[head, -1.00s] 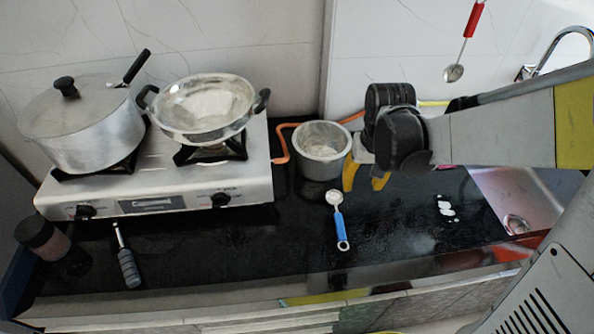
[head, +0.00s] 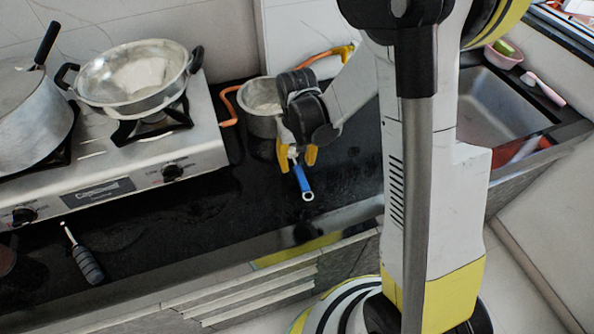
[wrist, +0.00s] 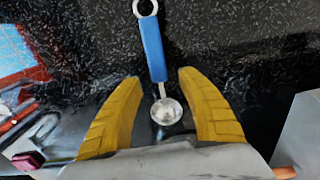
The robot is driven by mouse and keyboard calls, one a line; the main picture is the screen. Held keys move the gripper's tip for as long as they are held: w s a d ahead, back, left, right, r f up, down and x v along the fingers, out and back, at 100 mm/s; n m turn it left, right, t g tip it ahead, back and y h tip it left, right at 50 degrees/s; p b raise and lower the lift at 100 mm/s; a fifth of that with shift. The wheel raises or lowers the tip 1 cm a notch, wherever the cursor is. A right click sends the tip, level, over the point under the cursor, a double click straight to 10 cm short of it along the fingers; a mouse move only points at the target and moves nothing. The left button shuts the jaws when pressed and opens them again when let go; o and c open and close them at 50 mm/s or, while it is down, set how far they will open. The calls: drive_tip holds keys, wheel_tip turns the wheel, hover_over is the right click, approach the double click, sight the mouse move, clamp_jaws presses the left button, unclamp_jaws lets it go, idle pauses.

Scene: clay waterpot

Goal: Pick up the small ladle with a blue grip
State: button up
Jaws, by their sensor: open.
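The small ladle lies on the black counter. Its blue grip (head: 302,180) points toward the counter's front edge in the head view, and its bowl end is mostly hidden behind my gripper (head: 297,156). In the wrist view the blue grip (wrist: 152,48) with a ring at its end runs up from the fingers, and the round metal bowl (wrist: 166,112) shows between them. My gripper's two yellow fingers (wrist: 162,100) are apart, one on each side of the ladle's neck and bowl. Neither finger visibly touches the ladle.
A metal pot (head: 259,100) stands just behind my gripper. The stove (head: 120,185) with a wide pan (head: 135,85) and a lidded pot (head: 30,115) is to the left. A grey-handled utensil (head: 86,262) lies in front of the stove. The sink (head: 505,105) is at the right.

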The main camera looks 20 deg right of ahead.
drive_tip(key=shift+f, duration=0.95)
drive_tip(key=shift+r, duration=0.1)
clamp_jaws()
wheel_tip(320, 180, up, 4)
drive_tip(key=shift+r+p, duration=0.2)
drive_tip(key=shift+p, duration=0.9)
drive_tip(key=s+d+r+p, duration=0.3)
drive_tip(key=d+r, duration=0.3)
drive_tip(key=d, duration=0.5)
drive_tip(key=shift+s+r+p, duration=0.3)
drive_tip(key=shift+s+p, duration=0.1)
drive_tip(key=shift+s, duration=0.15)
